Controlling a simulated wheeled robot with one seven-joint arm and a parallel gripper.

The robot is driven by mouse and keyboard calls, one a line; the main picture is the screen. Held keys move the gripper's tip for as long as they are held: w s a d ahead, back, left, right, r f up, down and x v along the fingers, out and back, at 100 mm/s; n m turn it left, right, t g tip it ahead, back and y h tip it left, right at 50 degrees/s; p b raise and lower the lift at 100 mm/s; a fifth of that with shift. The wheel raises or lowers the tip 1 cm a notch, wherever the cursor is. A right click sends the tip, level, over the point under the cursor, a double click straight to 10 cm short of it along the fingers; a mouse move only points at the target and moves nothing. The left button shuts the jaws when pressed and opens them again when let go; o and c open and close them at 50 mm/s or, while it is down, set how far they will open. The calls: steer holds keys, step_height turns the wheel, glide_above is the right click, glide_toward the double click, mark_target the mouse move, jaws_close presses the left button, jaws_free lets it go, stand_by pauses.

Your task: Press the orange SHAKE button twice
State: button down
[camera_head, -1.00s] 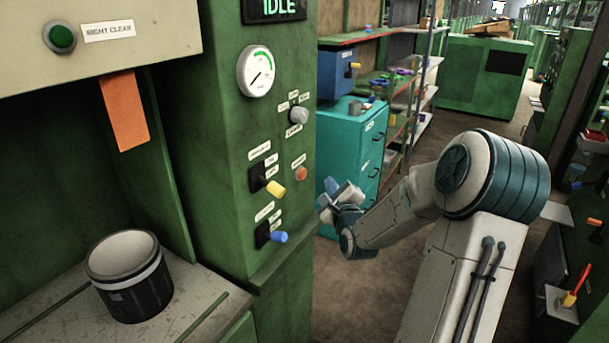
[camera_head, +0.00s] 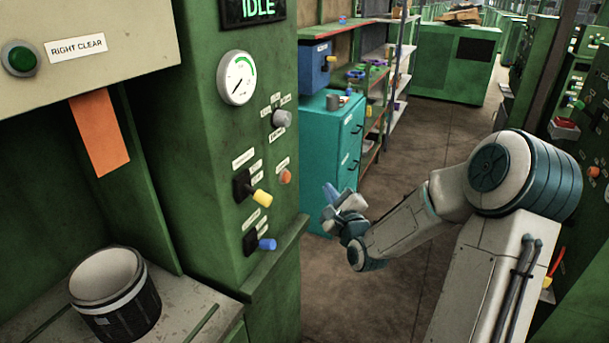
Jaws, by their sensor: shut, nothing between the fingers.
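The orange button (camera_head: 285,176) is a small round knob on the green machine's front panel, right of the yellow-handled switch. A small white label sits just above it, too small to read. My gripper (camera_head: 331,194) is shut and empty, to the right of the button and slightly lower in the picture. It is apart from the panel, with open floor and the teal cabinet behind it. The display (camera_head: 252,10) at the top of the panel reads IDLE.
The panel also carries a gauge (camera_head: 236,78), a grey knob (camera_head: 281,118), a yellow-handled switch (camera_head: 261,198) and a blue-handled switch (camera_head: 266,244). A black-and-white cup (camera_head: 117,300) stands on the left ledge. A teal cabinet (camera_head: 325,140) stands behind my gripper.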

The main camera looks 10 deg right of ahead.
mark_target(286, 177)
steer(key=shift+w, duration=0.1)
steer(key=w+a+b, duration=0.2)
steer(key=w+a, duration=0.3)
steer(key=a, duration=0.2)
stand_by(0.4)
steer(key=shift+w, duration=0.1)
stand_by(1.9)
steer(key=shift+w+a, duration=0.2)
steer(key=shift+a, duration=0.15)
steer(key=shift+w+a+b, duration=0.2)
steer(key=shift+a+b, duration=0.05)
steer(key=shift+b, duration=0.15)
stand_by(0.5)
steer(key=shift+s+d, duration=0.45)
steer(key=shift+d, duration=0.15)
stand_by(0.4)
